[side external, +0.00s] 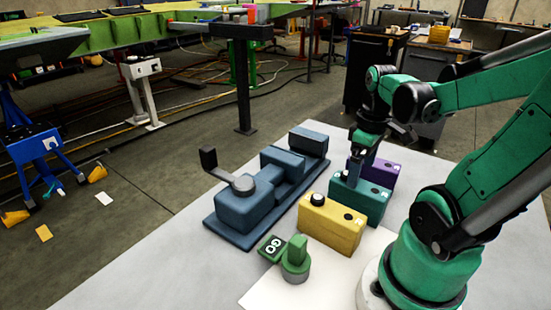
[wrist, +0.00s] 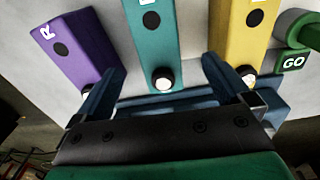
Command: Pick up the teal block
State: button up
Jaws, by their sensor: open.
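The teal block (side external: 360,200) stands on the white table between the yellow block and the purple block. It has a black-and-white knob at one end of its top. My gripper (side external: 357,172) points down over the knob end of the teal block. In the wrist view my gripper (wrist: 165,85) is open, with one finger on either side of the teal block (wrist: 153,45) and visible gaps between. The exact height of the fingertips over the block is hard to tell.
The yellow block (side external: 331,226) and purple block (side external: 381,173) stand close on either side. A blue stepped fixture (side external: 247,205) lies to the left. A green GO-marked piece (side external: 294,260) is in front. The table's left front area is clear.

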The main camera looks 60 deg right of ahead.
aim_at(360, 185)
jog(key=shift+s+d+f, duration=0.1)
jog(key=shift+s, duration=0.1)
jog(key=shift+f, duration=2.7)
grip_shut()
